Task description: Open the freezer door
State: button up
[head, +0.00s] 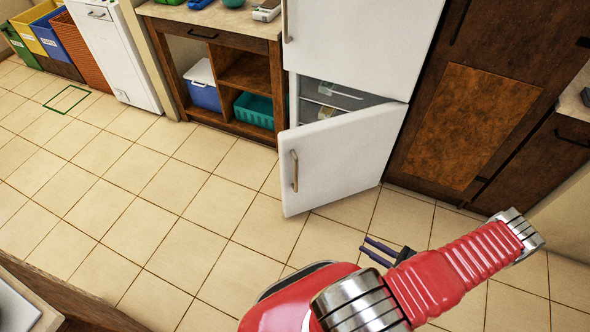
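The white fridge-freezer (355,45) stands at the back, right of centre. Its lower door (345,150), which I take for the freezer door, hangs partly open and swings out over the floor. The door's vertical metal handle (295,171) is on its left edge. Grey interior shelves (330,95) show in the gap above the door. My gripper (370,251) is at the lower right, in front of the door and apart from it. Its two dark fingers are spread with a gap between them, and nothing shows in them.
A wooden open shelf unit (220,75) with a teal basket (255,109) and a blue-and-white cooler (203,86) stands left of the fridge. Dark wood cabinets (470,120) are on the right. Tiled floor (170,190) is clear at left. A counter edge (60,300) is at bottom left.

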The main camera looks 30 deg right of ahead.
aim_at(323, 162)
jog(key=z, duration=0.05)
jog(key=i, duration=1)
jog(key=u, duration=0.05)
